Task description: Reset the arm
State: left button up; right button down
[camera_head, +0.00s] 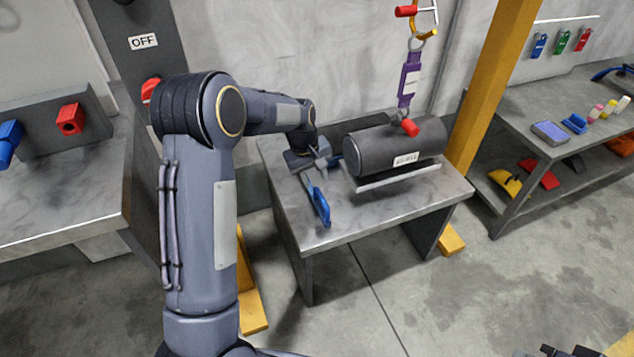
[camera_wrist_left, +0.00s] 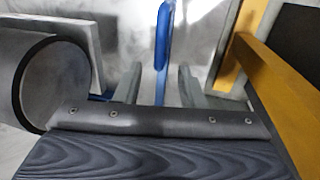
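My left arm (camera_head: 205,215) comes in from the left of the head view and reaches over the small grey table. My left gripper (camera_head: 314,172) is low over the table, left of a dark grey barrel (camera_head: 375,153). In the left wrist view its two fingers (camera_wrist_left: 160,88) stand apart, so it is open. A blue handle-like piece (camera_head: 319,204) is by the fingertips and shows between and beyond the fingers in the wrist view (camera_wrist_left: 163,45). I cannot tell whether they touch. A dark part at the bottom right edge of the head view may be my right gripper; its fingers are unclear.
The barrel rests on the small table (camera_head: 335,230), with a purple hoist piece (camera_head: 409,78) above it. A yellow post (camera_head: 490,85) stands behind right. A left bench (camera_head: 60,195) has red and blue fittings. A right workbench (camera_head: 570,110) holds small items. Open floor lies in front.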

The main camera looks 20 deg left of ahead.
pick_arm(q)
jog(key=shift+s+r, duration=0.1)
jog(key=shift+r, duration=0.5)
jog(key=s+d+r+m+t+h, duration=0.1)
jog(key=s+r+m+t+h, duration=0.15)
jog(key=s+r, duration=1.3)
jog(key=s+d+f+m+t, duration=0.1)
jog(key=s+d+m, duration=0.15)
jog(key=s, duration=0.65)
jog(key=s+d+f+m+t, duration=0.1)
jog(key=s+d+f+m, duration=0.15)
jog(key=s, duration=0.55)
notch_tip(320, 180, up, 19)
jog(key=p, duration=1.8)
